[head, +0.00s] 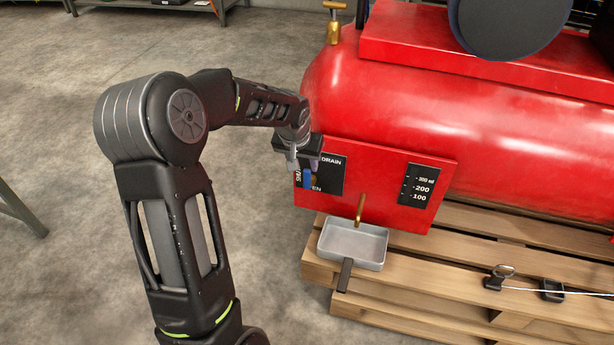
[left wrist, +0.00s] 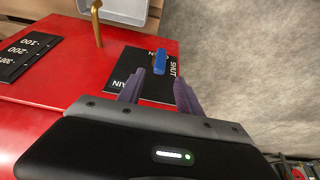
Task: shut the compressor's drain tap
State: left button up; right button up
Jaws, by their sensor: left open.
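In the left wrist view the blue handle (left wrist: 159,61) lies near the word SHUT. My left gripper (head: 304,165) is at the plate and partly covers it and the handle. In the left wrist view its two fingers (left wrist: 159,77) are open, with the handle just beyond and between their tips. Contact cannot be told. My right gripper is not in view.
A brass outlet pipe (head: 360,209) sticks out of the panel above a grey metal tray (head: 350,246) with a dark handle. A black scale plate (head: 418,186) is right of it. The compressor stands on a wooden pallet (head: 450,262). Bare concrete floor is at the left.

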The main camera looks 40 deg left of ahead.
aim_at(307, 172)
pick_arm(q)
jog(key=shift+f, duration=0.15)
jog(key=b+x, duration=0.2)
jog(key=x, duration=0.5)
jog(key=shift+w+f, duration=0.15)
jog(key=shift+f, duration=0.15)
grip_shut()
dwell(1.1)
